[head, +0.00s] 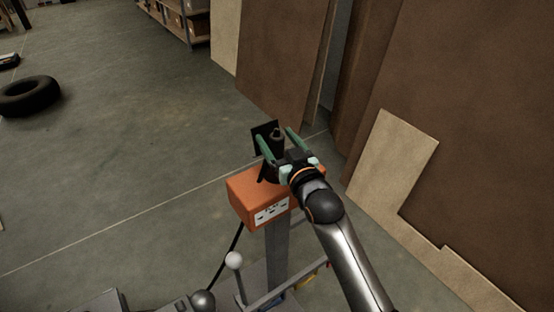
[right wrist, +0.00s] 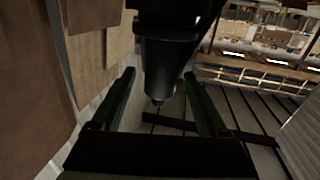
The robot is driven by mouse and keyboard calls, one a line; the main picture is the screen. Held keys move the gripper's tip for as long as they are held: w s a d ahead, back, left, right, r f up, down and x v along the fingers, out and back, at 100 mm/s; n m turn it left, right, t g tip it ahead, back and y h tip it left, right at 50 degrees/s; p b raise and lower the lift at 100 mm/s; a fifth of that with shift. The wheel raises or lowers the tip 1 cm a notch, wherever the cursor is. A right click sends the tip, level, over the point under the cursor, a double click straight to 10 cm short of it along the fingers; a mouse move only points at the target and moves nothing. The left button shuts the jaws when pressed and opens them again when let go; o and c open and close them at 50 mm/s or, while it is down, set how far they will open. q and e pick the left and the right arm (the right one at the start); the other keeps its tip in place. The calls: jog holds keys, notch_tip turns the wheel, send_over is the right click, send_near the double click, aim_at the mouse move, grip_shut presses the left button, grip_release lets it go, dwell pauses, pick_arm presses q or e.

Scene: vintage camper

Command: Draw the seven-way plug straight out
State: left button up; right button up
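The seven-way plug appears to be the dark cylinder (right wrist: 165,68) in the right wrist view, with a narrower lower end. It shows only in part in the head view (head: 277,134), beside a black plate (head: 261,130). My right gripper (head: 278,137) has its two green fingers spread, one on each side of the dark cylinder. In the right wrist view the gripper (right wrist: 160,74) shows a gap by the left finger. Contact at the right finger is unclear. The plug's seat is hard to make out. My left gripper is out of view.
An orange box (head: 255,188) with outlets sits on a grey post (head: 277,246) just below my right gripper. A black cable (head: 229,255) hangs beside it. Brown panels (head: 460,130) lean at the right. Open floor (head: 140,150) lies left, with a tire (head: 30,95).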

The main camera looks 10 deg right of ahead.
grip_shut()
dwell(0.4)
dwell(0.8)
